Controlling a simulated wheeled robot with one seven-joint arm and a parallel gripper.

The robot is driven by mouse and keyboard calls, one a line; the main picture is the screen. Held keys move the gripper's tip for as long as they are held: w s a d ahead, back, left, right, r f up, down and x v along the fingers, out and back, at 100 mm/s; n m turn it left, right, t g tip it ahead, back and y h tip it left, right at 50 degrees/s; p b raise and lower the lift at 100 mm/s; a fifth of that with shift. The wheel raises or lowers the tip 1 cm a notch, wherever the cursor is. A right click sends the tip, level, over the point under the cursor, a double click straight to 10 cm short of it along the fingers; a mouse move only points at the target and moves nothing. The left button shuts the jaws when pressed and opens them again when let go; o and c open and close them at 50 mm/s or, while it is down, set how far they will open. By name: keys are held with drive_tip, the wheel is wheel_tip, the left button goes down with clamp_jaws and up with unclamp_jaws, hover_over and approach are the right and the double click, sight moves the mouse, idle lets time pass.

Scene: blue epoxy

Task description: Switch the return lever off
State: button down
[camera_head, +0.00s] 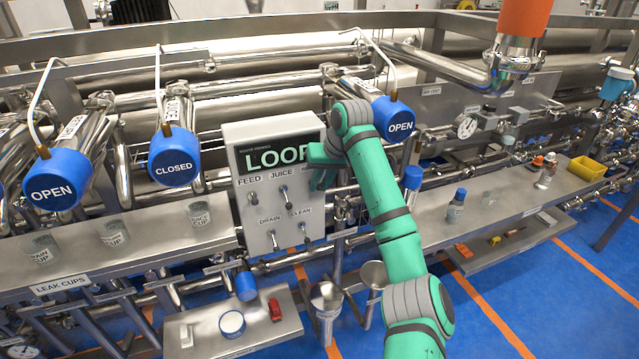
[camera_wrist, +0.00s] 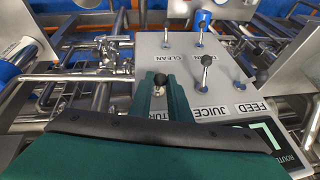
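The white control panel (camera_head: 262,216) carries a LOOP sign and several small levers. My gripper (camera_head: 319,180) is at its upper right, and the return lever is hidden behind it in the head view. In the wrist view the return lever (camera_wrist: 160,81) shows its black ball knob, above a partly covered label reading "TUR". The fingers of my gripper (camera_wrist: 160,97) stand on either side of this lever, with a gap through which the panel shows. I cannot tell whether either finger touches the lever.
The feed lever (camera_head: 253,198) and juice lever (camera_head: 284,194) are left of my gripper. The drain lever (camera_head: 275,240) and clean lever (camera_head: 305,233) sit lower. Steel pipes and a blue OPEN valve cap (camera_head: 394,119) are close to my arm.

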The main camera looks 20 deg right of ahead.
drive_tip(key=shift+f+t, duration=0.1)
drive_tip(key=shift+t, duration=0.2)
drive_tip(key=f+t, duration=0.1)
drive_tip(key=t, duration=0.2)
drive_tip(key=f+t, duration=0.2)
drive_tip(key=t, duration=0.1)
drive_tip(key=s+f+t, duration=0.1)
drive_tip(key=t, duration=0.2)
drive_tip(key=shift+d+f+n+y, duration=0.1)
drive_tip(key=shift+f+n+y, duration=0.2)
drive_tip(key=shift+n, duration=0.1)
drive_tip(key=shift+t, duration=0.3)
drive_tip(key=shift+d, duration=0.1)
drive_tip(key=c, duration=1.8)
unclamp_jaws()
drive_tip(key=shift+c, duration=0.2)
drive_tip(key=shift+s, duration=0.1)
